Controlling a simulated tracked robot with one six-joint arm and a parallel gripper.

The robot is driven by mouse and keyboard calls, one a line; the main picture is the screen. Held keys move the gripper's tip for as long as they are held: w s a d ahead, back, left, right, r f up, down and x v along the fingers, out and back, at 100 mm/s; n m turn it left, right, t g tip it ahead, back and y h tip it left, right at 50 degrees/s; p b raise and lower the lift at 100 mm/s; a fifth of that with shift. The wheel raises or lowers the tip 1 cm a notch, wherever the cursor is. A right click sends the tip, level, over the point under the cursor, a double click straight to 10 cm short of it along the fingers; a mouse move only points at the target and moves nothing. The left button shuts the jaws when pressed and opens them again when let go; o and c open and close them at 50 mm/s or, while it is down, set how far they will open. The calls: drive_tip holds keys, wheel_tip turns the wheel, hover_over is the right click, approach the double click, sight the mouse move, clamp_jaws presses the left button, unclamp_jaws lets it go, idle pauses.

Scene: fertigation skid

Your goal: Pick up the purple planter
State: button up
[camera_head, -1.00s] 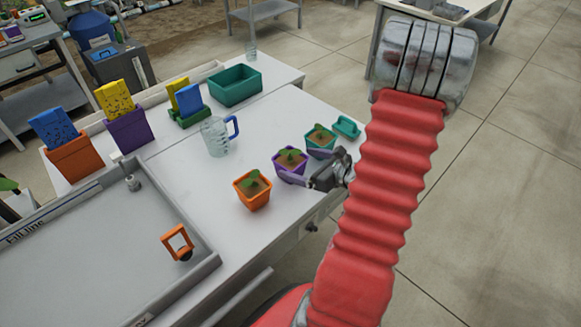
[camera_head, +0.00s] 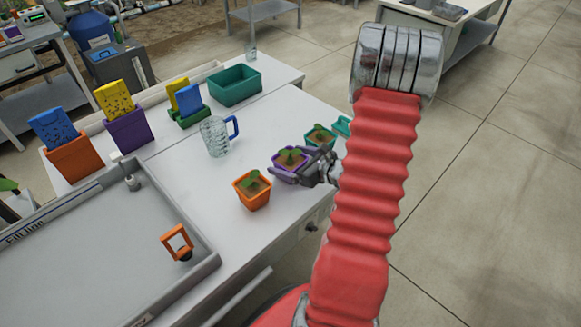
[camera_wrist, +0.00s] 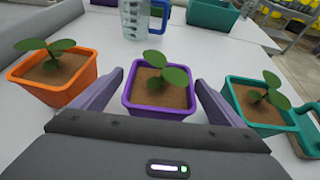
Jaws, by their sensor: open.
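The purple planter (camera_head: 290,166) holds brown soil and a green seedling and stands upright on the white table. It also shows in the wrist view (camera_wrist: 160,110), in the middle. My gripper (camera_head: 291,163) is open around it, with one finger on each side of the planter. In the wrist view my gripper (camera_wrist: 158,100) shows a narrow gap between each finger and the planter wall. The planter's lower part is hidden behind my gripper body there.
An orange planter (camera_head: 252,196) stands to the left and a teal planter (camera_head: 319,142) to the right, both close to my fingers. A clear jug (camera_head: 215,137) with a blue handle stands behind. A grey tray (camera_head: 190,283) lies at the left front.

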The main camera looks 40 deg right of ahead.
drive_tip(key=shift+c, duration=0.4)
drive_tip(key=c, duration=1.2)
